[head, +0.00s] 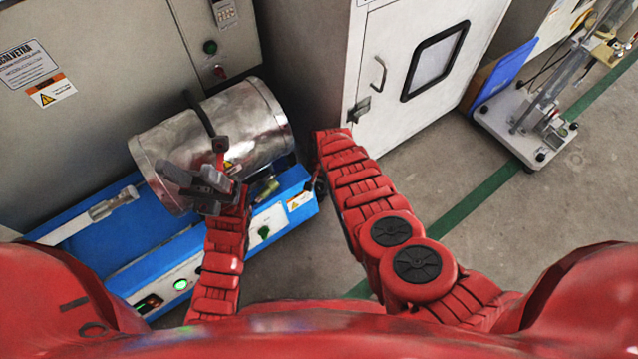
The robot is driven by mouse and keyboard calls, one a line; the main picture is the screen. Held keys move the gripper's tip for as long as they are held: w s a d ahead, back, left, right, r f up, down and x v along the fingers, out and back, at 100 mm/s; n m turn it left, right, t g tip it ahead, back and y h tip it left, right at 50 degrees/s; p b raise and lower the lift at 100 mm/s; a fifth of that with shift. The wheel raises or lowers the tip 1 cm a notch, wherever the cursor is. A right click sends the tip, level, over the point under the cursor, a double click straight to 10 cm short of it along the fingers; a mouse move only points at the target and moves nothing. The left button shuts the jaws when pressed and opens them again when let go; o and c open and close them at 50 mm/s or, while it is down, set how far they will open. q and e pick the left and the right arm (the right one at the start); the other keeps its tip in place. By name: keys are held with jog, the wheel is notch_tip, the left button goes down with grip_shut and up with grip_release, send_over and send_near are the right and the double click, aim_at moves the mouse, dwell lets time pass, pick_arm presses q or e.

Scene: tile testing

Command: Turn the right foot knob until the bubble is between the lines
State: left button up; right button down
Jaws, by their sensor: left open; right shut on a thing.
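The testing machine has a blue base (120,232) with a shiny metal drum (215,140) on top. A small yellow-green piece (263,189), perhaps the bubble level, sits on the base at the drum's right end; bubble and lines are too small to make out. My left gripper (193,180) is open and empty, in front of the drum. My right arm reaches to the right end of the base. My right gripper (318,183) shows only as a small dark part there, low by the base's corner, shut on the right foot knob, which is mostly hidden.
A green-lit button (181,284) and a green knob (264,232) are on the base's front. A white cabinet (390,85) stands behind my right arm. A wheeled test stand (530,125) is at the far right. The floor between is clear.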

jog(key=shift+m, duration=1.1)
jog(key=shift+c, duration=1.5)
grip_release()
